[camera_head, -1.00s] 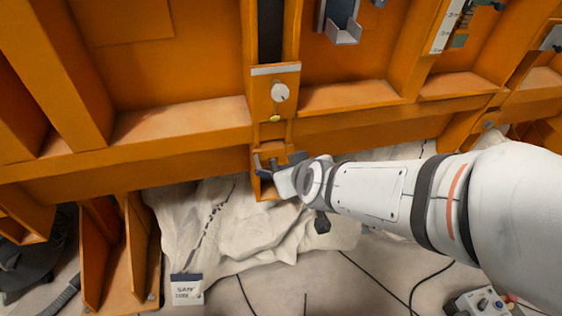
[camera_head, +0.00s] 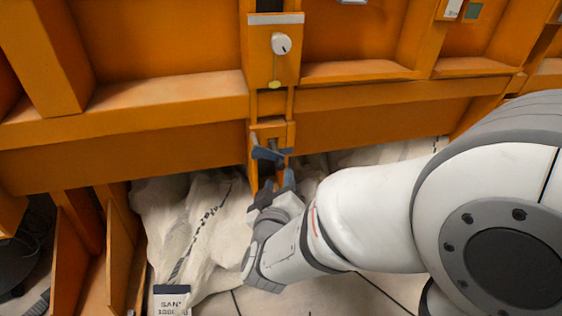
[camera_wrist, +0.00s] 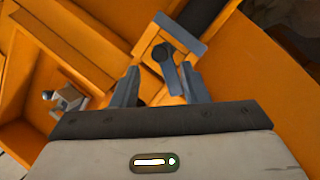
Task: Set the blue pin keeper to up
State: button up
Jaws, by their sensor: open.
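The pin keeper, a dark blue-grey lever with a round pivot end (camera_wrist: 162,53), sits on a small orange bracket in the wrist view. Its arm points down the picture, between my fingers. In the head view a blue-grey piece (camera_head: 268,153) shows on the bracket below the orange beam, just beyond my fingertips; its exact tilt is hard to tell. My gripper (camera_head: 277,181) is open, close below the bracket. In the wrist view my gripper (camera_wrist: 159,70) has one finger on each side of the lever, with no clear grip on it.
A white round knob (camera_head: 281,43) and a small yellow ball (camera_head: 275,85) are on the orange post above the bracket. Orange beams and ribs surround the bracket. Pale crumpled sheeting (camera_head: 190,220) and a labelled block (camera_head: 171,300) lie below left. A metal fitting (camera_wrist: 68,98) is left in the wrist view.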

aim_at(281, 168)
jog(key=w+p, duration=0.1)
jog(key=p, duration=0.2)
jog(key=shift+w+d+r, duration=0.1)
jog(key=shift+w+r, duration=0.15)
jog(key=shift+w, duration=0.15)
jog(key=w, duration=0.2)
jog(key=w+b, duration=0.1)
jog(key=shift+w+d+f, duration=0.1)
jog(key=shift+w+f, duration=0.3)
jog(key=shift+w+r+b, duration=0.1)
jog(key=shift+w+b, duration=0.2)
jog(key=shift+w, duration=0.4)
jog(key=shift+c, duration=0.2)
grip_shut()
